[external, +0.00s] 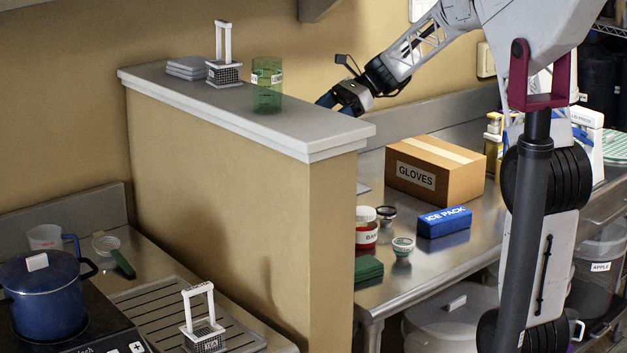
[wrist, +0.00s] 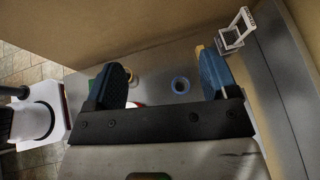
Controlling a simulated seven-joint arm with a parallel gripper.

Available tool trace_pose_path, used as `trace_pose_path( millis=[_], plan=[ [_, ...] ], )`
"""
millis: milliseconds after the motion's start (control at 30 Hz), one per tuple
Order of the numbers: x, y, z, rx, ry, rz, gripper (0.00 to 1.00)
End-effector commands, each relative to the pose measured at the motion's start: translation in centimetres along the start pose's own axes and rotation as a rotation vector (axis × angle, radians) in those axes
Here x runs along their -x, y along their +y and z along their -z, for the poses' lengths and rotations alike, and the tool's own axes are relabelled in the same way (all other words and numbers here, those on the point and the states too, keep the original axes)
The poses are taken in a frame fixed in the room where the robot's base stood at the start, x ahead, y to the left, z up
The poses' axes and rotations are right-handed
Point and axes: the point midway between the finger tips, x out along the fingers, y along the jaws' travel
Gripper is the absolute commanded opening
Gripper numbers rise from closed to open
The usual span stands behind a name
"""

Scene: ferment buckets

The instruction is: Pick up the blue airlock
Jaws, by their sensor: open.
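In the wrist view, a small round blue piece (wrist: 180,85), which looks like the blue airlock, sits on the grey surface below my gripper. It lies between the two blue fingers, nearer the right one, and seems apart from both. My gripper (wrist: 165,85) is open with nothing between its fingertips. In the external view, my gripper (external: 332,104) is just beyond the half wall's ledge, its fingertips partly hidden. I cannot make out the blue airlock in the external view; the half wall may hide it.
The half wall's grey ledge (external: 330,142) carries a green cup (external: 267,85) and a white caged stand (external: 224,72). A gloves box (external: 436,170), a blue ice pack (external: 444,221) and small jars stand on the steel counter (external: 440,275). A white stand (wrist: 235,30) shows beyond the right finger.

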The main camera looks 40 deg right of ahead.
Motion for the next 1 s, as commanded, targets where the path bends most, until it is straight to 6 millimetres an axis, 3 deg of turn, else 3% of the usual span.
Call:
trace_pose_path(
  millis=[400,867,1000],
  plan=[
    [1.3,-4.0,2.3,-0.127,-0.099,0.048,0.80],
    [-4.4,-2.7,12.6,-0.131,-0.099,0.046,0.80],
    [-6.5,-2.2,16.6,-0.131,-0.099,0.044,0.80]
  ],
)
